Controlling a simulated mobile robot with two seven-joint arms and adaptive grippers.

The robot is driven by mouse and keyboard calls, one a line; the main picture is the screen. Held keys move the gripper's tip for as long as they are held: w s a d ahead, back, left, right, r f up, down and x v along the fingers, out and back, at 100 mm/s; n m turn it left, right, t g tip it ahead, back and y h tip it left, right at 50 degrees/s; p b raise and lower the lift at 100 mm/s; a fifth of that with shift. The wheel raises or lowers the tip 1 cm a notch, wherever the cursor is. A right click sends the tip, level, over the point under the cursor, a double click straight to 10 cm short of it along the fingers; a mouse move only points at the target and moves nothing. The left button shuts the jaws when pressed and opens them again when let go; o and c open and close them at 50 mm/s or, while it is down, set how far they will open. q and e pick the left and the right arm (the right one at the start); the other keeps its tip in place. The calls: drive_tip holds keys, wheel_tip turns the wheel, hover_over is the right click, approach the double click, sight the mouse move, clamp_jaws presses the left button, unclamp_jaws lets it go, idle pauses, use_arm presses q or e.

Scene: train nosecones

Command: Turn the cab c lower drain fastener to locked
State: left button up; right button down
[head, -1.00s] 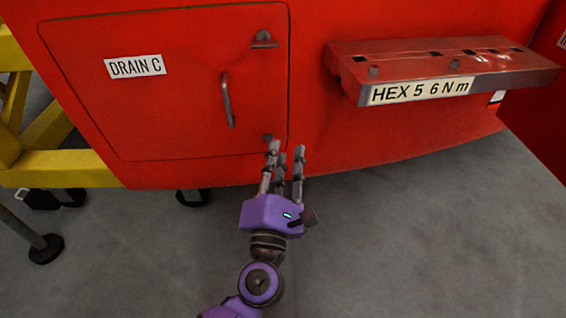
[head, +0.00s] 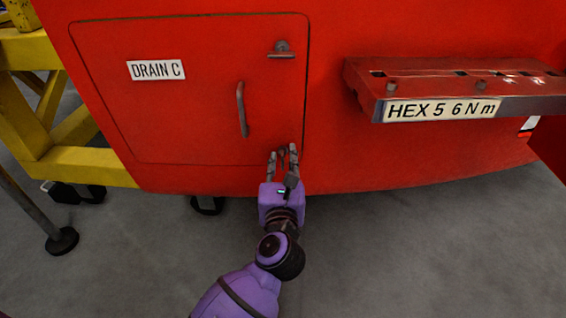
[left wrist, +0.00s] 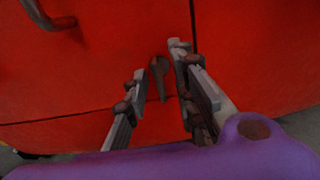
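The red hatch marked DRAIN C (head: 180,120) is closed. Its lower fastener (left wrist: 158,68) shows in the left wrist view as a small dark knob with a bar. The bar points downward there, roughly upright. In the head view the fastener is mostly hidden by my left gripper (head: 282,153). My left gripper is open, with its fingers on either side of the fastener; in the left wrist view its fingertips (left wrist: 159,60) stand apart around it. I cannot tell whether they touch it. The upper fastener (head: 282,50) has its bar lying level. My right gripper is out of view.
A hatch handle (head: 242,110) stands out left of the fasteners. A red shelf (head: 530,88) labelled HEX 5 6 Nm juts out at right. A yellow frame (head: 95,165) stands at left. The grey floor below the red body is clear around my arm.

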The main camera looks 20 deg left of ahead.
use_arm(q)
drive_tip(key=shift+w, duration=0.15)
clamp_jaws()
